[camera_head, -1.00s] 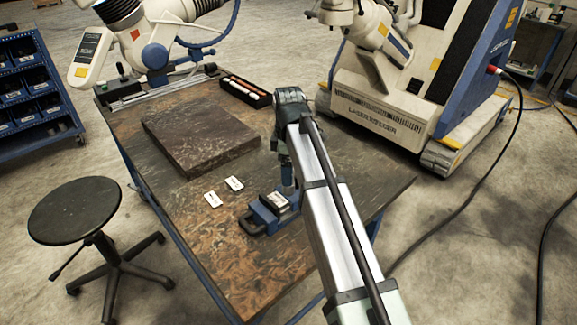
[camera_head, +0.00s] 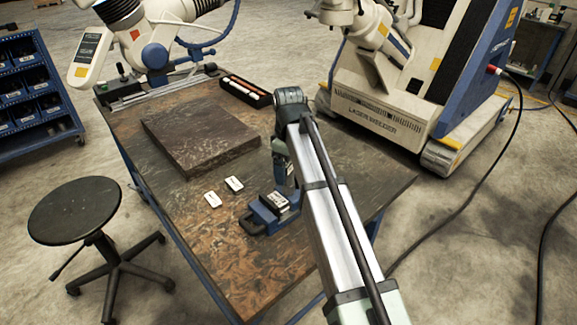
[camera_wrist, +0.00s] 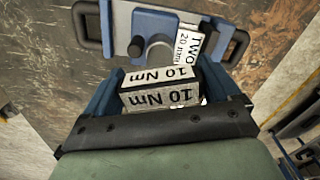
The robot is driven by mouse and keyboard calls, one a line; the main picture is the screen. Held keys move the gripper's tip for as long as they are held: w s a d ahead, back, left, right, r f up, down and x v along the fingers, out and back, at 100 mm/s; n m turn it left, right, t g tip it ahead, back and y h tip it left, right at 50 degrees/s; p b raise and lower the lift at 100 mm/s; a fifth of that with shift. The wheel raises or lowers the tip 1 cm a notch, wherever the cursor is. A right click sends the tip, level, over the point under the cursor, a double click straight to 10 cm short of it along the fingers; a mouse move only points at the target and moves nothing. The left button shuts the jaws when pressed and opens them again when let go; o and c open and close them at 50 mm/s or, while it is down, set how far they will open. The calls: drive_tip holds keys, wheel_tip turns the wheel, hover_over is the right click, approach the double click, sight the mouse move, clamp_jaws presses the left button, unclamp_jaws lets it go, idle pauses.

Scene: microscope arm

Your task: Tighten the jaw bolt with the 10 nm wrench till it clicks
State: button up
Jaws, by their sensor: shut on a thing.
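My gripper (camera_head: 283,172) is over the blue jaw fixture (camera_head: 262,216) near the bench's right side. In the wrist view my gripper (camera_wrist: 158,86) has its blue fingers shut on the wrench (camera_wrist: 160,97), a block-shaped piece marked "10 Nm" on two faces. The fixture also shows just beyond it in the wrist view (camera_wrist: 120,22), with a label reading "TWO 20 mm" (camera_wrist: 190,45). A dark round knob or bolt head (camera_wrist: 157,46) stands on the fixture. The wrench's working end is hidden, so I cannot tell whether it sits on the jaw bolt.
Two white tags (camera_head: 212,199) lie left of the fixture. A dark stone slab (camera_head: 200,135) and a black tray (camera_head: 245,91) with light, orange-marked pieces are farther back. A stool (camera_head: 75,210) stands left of the bench. The bench's front left is clear.

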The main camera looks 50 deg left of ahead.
idle(0.3)
drive_tip(key=m, duration=0.4)
idle(0.3)
drive_tip(key=shift+r+n, duration=0.1)
drive_tip(key=shift+n, duration=0.4)
drive_tip(key=shift+r, duration=2.95)
